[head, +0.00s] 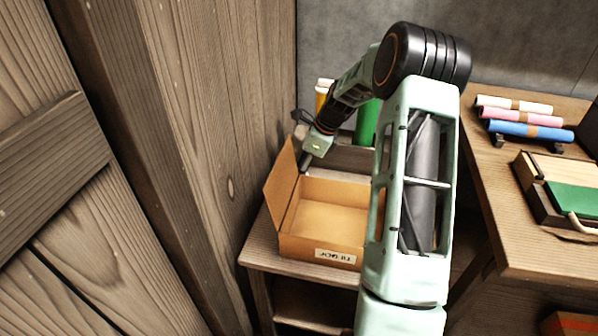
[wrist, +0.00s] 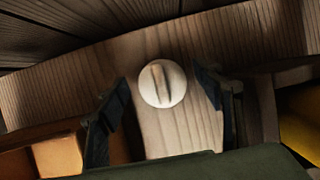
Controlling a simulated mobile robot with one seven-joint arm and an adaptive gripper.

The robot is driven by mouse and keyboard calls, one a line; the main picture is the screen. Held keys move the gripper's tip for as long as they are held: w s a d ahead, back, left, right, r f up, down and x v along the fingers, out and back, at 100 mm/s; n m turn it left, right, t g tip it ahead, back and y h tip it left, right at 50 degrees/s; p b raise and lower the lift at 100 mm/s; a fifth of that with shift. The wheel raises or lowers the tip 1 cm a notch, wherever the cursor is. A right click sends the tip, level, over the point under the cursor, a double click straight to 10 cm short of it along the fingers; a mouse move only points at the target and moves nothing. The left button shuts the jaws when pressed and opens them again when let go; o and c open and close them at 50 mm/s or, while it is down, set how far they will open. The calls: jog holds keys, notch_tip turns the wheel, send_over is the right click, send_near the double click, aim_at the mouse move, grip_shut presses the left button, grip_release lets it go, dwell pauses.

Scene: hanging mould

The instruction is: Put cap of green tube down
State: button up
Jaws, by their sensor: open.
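A round white cap (wrist: 162,83) with a ridge across its top lies on a wooden surface in the wrist view. My gripper (wrist: 165,92) is open, with one dark finger on each side of the cap and visible gaps between them. In the head view my gripper (head: 305,161) reaches down at the left rear of the open cardboard box. I cannot make out the cap there. The green tube (head: 366,122) stands upright behind the box, partly hidden by my arm.
The cardboard box (head: 333,217) stands open on a small wooden table (head: 258,250) beside a wooden wall. A yellow tube with a white top (head: 321,97) stands behind it. A desk at the right holds rolled tubes (head: 517,119) and a green-topped case (head: 566,205).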

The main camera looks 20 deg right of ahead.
jog(key=p+v, duration=0.3)
jog(key=v, duration=0.9)
jog(key=shift+d, duration=0.1)
